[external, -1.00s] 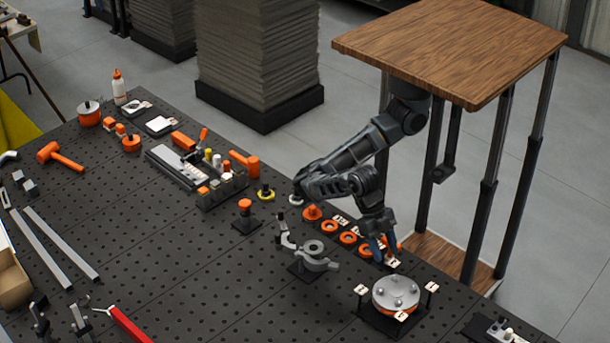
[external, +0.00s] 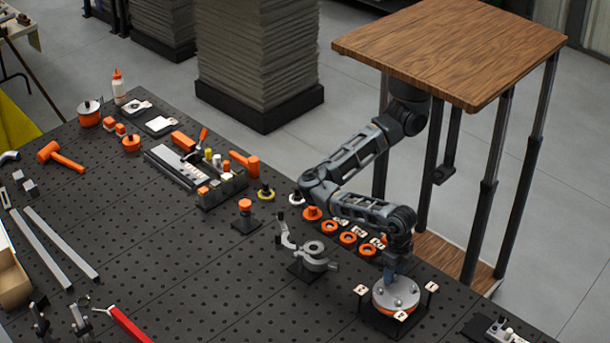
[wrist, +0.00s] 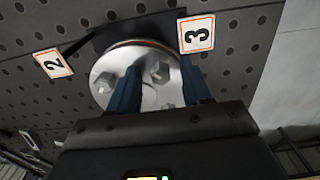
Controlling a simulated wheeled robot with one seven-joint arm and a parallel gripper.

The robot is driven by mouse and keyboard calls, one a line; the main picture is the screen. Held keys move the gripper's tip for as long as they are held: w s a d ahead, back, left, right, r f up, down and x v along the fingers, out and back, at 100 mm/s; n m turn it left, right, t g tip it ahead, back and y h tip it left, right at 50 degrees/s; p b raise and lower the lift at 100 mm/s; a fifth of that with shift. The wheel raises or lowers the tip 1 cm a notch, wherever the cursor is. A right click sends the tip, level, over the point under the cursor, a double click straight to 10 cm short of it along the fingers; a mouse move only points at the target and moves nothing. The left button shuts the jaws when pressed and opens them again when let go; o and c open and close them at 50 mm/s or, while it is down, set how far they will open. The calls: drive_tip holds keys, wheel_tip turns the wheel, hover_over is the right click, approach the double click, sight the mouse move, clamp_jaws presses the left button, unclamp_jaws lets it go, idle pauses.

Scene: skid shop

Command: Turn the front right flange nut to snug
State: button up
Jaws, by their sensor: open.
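The round flange (external: 404,294) is a grey disc with an orange layer beneath it, on a dark base at the table's front right. Several hex nuts stand on its face. In the wrist view the flange (wrist: 117,62) shows one nut (wrist: 160,72) between my two blue fingers and another nut (wrist: 105,82) left of them. My gripper (external: 388,276) points down over the flange's far left part, fingers apart. Contact with the nut cannot be told. My fingers and gripper body hide part of the flange. I cannot tell which nut is the front right one.
Number cards 2 (wrist: 52,63) and 3 (wrist: 197,33) stand beside the flange. A grey clamp-like fixture (external: 312,258) stands to its left. Orange rings (external: 348,238) lie in a row behind.

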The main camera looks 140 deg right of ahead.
drive_tip(key=shift+f, duration=0.1)
clamp_jaws()
idle(0.4)
